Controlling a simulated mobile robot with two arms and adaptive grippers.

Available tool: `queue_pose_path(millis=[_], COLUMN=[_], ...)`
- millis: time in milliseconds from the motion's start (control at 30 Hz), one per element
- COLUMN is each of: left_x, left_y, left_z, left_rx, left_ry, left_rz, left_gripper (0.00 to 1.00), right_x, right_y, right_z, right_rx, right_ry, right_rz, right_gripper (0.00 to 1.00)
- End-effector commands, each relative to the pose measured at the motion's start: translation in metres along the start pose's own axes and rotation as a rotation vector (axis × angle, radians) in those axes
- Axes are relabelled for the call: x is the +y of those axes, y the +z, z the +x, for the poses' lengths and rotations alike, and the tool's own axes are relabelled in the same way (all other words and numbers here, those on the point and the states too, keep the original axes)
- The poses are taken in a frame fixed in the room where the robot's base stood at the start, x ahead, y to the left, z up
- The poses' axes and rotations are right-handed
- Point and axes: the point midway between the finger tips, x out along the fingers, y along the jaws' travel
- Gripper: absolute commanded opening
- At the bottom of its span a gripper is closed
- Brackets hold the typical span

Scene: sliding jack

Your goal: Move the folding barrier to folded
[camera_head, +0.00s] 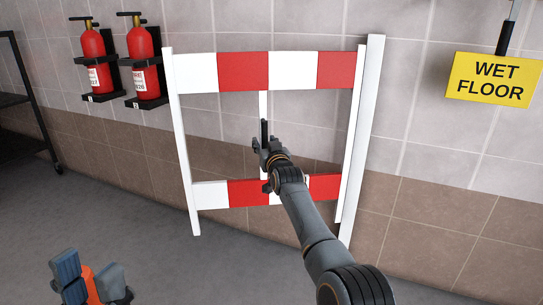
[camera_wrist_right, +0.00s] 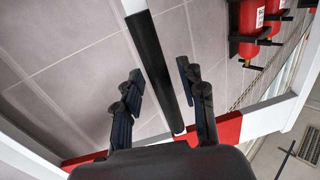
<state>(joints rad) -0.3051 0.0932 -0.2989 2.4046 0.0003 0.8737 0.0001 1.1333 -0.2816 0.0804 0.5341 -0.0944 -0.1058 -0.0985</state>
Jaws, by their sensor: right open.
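The folding barrier (camera_head: 243,70) stands spread open along the wall, with red and white striped boards between white posts. A thin white upright (camera_head: 263,104) in its middle carries a black grip (camera_head: 264,130). My right gripper (camera_head: 262,147) is at this grip, its arm reaching in from the lower right. In the right wrist view, the open fingers of my right gripper (camera_wrist_right: 161,75) are on either side of the black grip (camera_wrist_right: 156,52); contact is not clear.
Two red fire extinguishers (camera_head: 145,62) hang on the tiled wall left of the barrier. A dark shelf rack (camera_head: 22,100) stands at the far left. A yellow wet floor sign (camera_head: 494,80) hangs at the right. The grey floor (camera_head: 150,235) before the barrier is clear.

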Motion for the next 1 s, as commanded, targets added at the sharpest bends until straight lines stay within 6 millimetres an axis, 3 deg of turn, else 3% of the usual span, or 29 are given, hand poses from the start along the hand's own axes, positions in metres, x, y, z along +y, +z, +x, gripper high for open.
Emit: queue_pose_path(millis=[467, 1000], left_x=[0.001, 0.001], left_y=[0.0, 0.0], left_z=[0.0, 0.0], left_rx=[0.0, 0.001], left_ry=[0.003, 0.003], left_rz=[-0.001, -0.001], left_gripper=[0.4, 0.4], right_x=[-0.002, -0.002], right_y=[0.001, 0.001], right_z=[-0.038, -0.101], right_rx=[0.001, 0.001], right_ry=[-0.003, -0.003], right_rz=[0.001, 0.002], right_gripper=[0.41, 0.41])
